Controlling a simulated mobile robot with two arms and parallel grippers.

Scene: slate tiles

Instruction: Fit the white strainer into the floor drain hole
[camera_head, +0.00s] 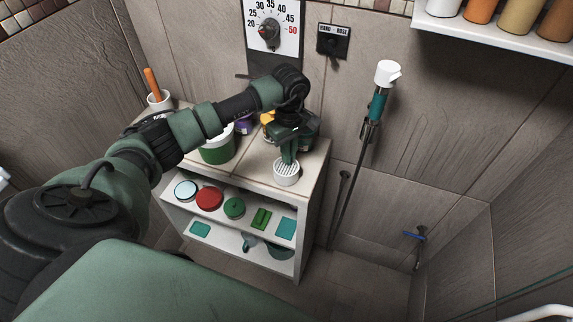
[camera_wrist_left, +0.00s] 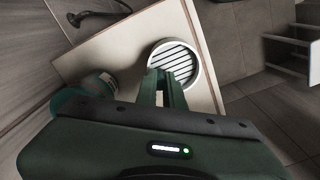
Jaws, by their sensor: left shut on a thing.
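The white strainer (camera_head: 286,174) is a round, slotted piece at the front right corner of the cabinet top (camera_head: 312,165). My left gripper (camera_head: 289,157) points down at it and is shut on it. In the left wrist view the strainer's slotted face (camera_wrist_left: 183,56) shows just beyond my fingers (camera_wrist_left: 167,82), which cover part of its near side. I cannot tell whether the strainer still touches the cabinet top. The floor drain hole is not visible in either view. My right gripper is not in view.
A hand shower (camera_head: 377,104) hangs on the wall to the right. Bare floor (camera_head: 345,298) lies right of the cabinet.

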